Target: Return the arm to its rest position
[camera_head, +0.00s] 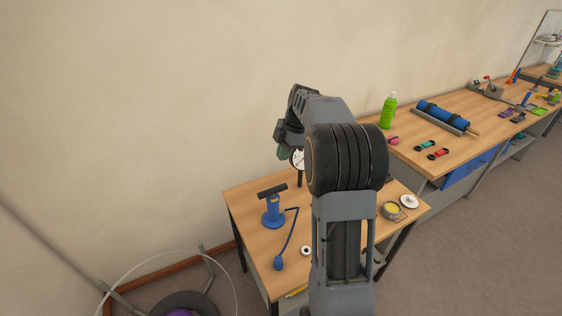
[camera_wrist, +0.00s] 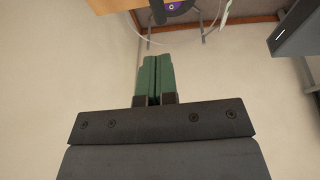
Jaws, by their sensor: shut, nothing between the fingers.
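My arm rises from the bottom of the head view and bends over at its dark ribbed joint. My gripper (camera_head: 282,152) shows only in part there, near the wall and above the small wooden table. In the wrist view my gripper (camera_wrist: 158,78) has its two green fingers together, with only a thin line between them and nothing held. The fingers are clear of any object in that view. My arm hides part of the small table in the head view.
A blue hand pump (camera_head: 273,208) with a hose stands on the small table (camera_head: 240,195). A tin with yellow contents (camera_head: 391,210) sits at its right. A longer bench (camera_head: 460,105) holds a green bottle (camera_head: 388,110) and a blue roll (camera_head: 443,115). Floor at right is clear.

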